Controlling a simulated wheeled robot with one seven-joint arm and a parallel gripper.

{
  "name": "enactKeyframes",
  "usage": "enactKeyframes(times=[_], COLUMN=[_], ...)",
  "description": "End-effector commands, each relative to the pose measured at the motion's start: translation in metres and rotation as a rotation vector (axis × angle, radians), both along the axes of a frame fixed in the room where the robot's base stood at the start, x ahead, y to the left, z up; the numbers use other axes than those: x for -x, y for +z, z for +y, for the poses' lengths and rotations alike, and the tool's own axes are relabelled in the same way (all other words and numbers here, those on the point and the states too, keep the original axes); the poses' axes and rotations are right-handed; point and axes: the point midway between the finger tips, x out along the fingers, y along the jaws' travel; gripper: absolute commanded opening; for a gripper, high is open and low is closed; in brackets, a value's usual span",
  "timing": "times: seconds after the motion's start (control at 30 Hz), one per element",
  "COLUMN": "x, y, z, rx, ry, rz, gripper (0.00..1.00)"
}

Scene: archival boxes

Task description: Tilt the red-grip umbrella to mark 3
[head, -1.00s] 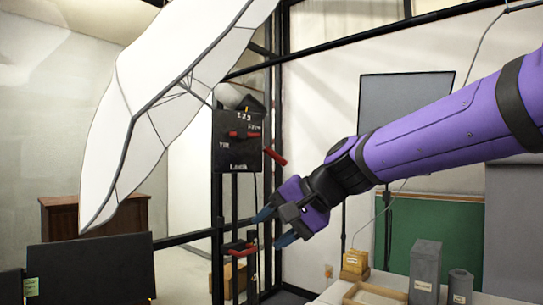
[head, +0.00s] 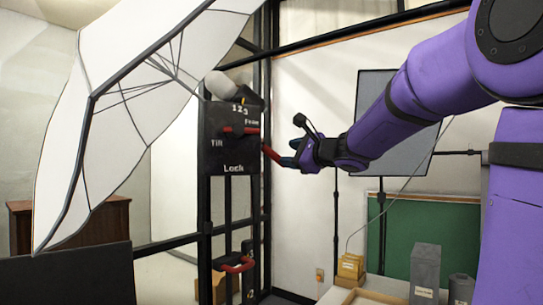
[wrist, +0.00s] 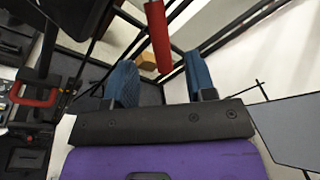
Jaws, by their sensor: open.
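A white umbrella (head: 115,115) with dark ribs hangs tilted at the upper left in the head view. A red grip (head: 270,154) sticks out at the panel's right side, pointing down and right. My gripper (head: 289,155) is close to that grip's end. In the wrist view the red grip (wrist: 158,38) lies between the two blue fingers of my gripper (wrist: 161,82), which stand apart. Contact is not visible.
A second red handle (head: 236,265) sits lower on the black stand; it also shows in the wrist view (wrist: 35,97). A grey panel (head: 385,120) stands behind my arm. Several boxes, including a grey one (head: 425,270), stand on the table at lower right.

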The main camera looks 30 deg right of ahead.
Motion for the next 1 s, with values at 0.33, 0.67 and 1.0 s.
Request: enactKeyframes(times=[0.33, 0.67, 1.0], x=[-0.059, -0.079, -0.079], y=[-0.001, -0.001, 0.0], z=[0.01, 0.013, 0.013], rx=[0.002, 0.002, 0.002], ry=[0.003, 0.001, 0.002], rz=[0.001, 0.001, 0.001], gripper=[0.51, 0.51, 0.23])
